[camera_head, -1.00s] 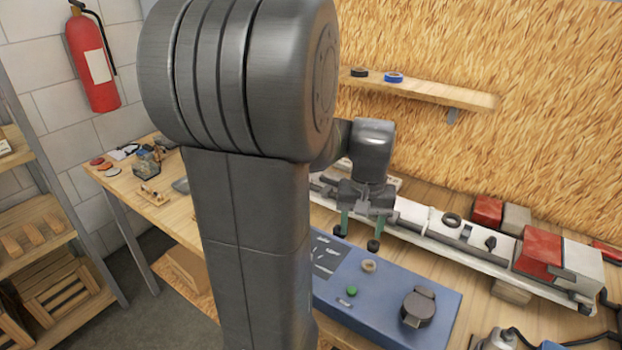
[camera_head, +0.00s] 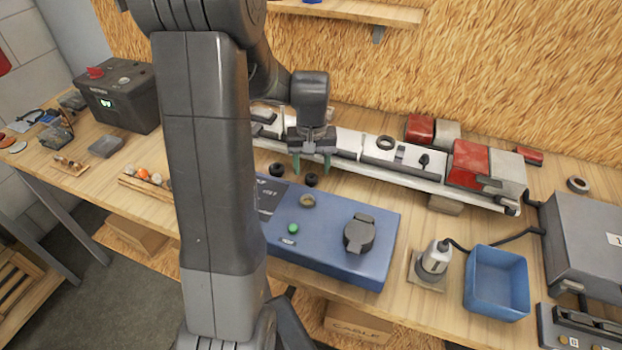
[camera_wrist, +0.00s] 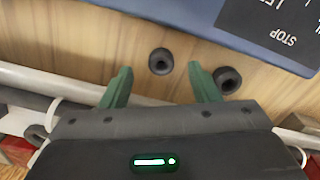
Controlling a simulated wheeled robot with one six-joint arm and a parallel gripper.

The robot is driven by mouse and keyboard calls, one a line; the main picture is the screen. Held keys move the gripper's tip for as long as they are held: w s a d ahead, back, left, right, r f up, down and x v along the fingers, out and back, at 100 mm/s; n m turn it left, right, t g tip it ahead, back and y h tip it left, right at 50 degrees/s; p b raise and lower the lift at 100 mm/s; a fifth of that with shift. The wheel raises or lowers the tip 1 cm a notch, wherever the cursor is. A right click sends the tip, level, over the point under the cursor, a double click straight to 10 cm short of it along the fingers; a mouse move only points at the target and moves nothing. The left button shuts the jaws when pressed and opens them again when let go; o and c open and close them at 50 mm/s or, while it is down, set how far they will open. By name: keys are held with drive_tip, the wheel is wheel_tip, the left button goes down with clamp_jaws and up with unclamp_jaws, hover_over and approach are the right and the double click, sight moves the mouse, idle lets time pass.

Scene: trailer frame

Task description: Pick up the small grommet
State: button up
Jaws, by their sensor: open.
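Two black ring-shaped grommets lie on the wooden bench between the white rail and the blue panel. The slightly smaller-looking grommet (camera_wrist: 161,61) is on the left in the wrist view and on the right in the head view (camera_head: 311,180). The other, larger-looking grommet (camera_wrist: 228,79) also shows in the head view (camera_head: 277,169). My gripper (camera_wrist: 160,71) is open and empty, its green fingers apart. In the wrist view the smaller grommet appears between and just beyond the fingertips; the larger one is outside the right finger. In the head view my gripper (camera_head: 312,166) hangs above them.
The blue panel (camera_head: 340,260) with a green button and a dark round knob is close in front. The white rail (camera_head: 390,165) runs behind the grommets with another dark ring (camera_head: 385,142) on it. A blue bin (camera_head: 497,282) stands right.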

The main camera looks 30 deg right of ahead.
sight(311, 178)
drive_tip(key=shift+f+p, duration=0.45)
drive_tip(key=shift+f, duration=1.95)
drive_tip(key=c, duration=0.9)
